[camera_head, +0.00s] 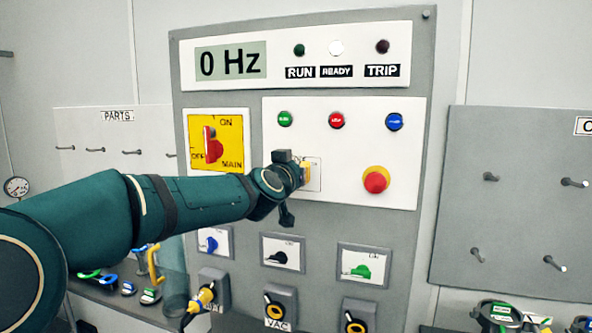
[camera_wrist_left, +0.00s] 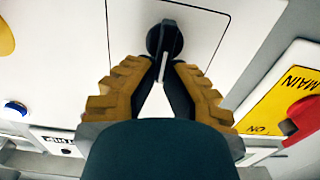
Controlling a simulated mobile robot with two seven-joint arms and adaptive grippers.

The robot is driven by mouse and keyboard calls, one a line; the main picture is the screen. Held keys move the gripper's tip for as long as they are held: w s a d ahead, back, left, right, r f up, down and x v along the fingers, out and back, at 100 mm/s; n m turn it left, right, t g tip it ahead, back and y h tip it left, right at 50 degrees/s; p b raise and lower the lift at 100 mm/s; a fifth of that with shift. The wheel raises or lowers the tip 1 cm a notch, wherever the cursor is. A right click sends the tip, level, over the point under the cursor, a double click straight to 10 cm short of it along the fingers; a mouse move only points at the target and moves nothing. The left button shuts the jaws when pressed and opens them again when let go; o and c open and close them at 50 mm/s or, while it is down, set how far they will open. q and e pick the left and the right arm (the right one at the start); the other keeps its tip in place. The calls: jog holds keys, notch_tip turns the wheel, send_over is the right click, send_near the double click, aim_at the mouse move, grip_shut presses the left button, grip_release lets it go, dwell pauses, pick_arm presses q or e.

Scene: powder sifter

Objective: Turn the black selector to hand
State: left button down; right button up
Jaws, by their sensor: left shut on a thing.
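The black selector (camera_wrist_left: 163,40) is a round knob with a light pointer line, on a white plate (camera_wrist_left: 205,35) in the left wrist view. My left gripper (camera_wrist_left: 162,74), with yellow-brown ridged pads, is shut on the selector, one finger on each side. In the head view my left gripper (camera_head: 304,173) reaches the plate (camera_head: 315,184) in the middle of the white panel and hides the selector. The plate's markings are too small to read. My right gripper is in neither view.
A red emergency button (camera_head: 376,181) stands to the right of the gripper. A red main switch (camera_head: 211,145) on a yellow plate is to the left. Green, red and blue buttons (camera_head: 337,120) are above. Small blue, black and green selectors (camera_head: 281,258) are below.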

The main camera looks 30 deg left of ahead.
pick_arm(q)
jog(key=shift+s+a+f+n+b, duration=0.1)
jog(key=shift+a+n+b, duration=0.35)
jog(key=shift+n, duration=1)
jog(key=shift+s+a+f+n+b, duration=0.15)
jog(key=shift+n+b, duration=0.6)
jog(key=shift+n, duration=0.75)
jog(key=shift+w+a+f+n+b, duration=0.1)
jog(key=shift+a+n+b, duration=0.35)
jog(key=shift+n, duration=1)
jog(key=shift+d, duration=0.15)
jog(key=c, duration=1)
grip_release()
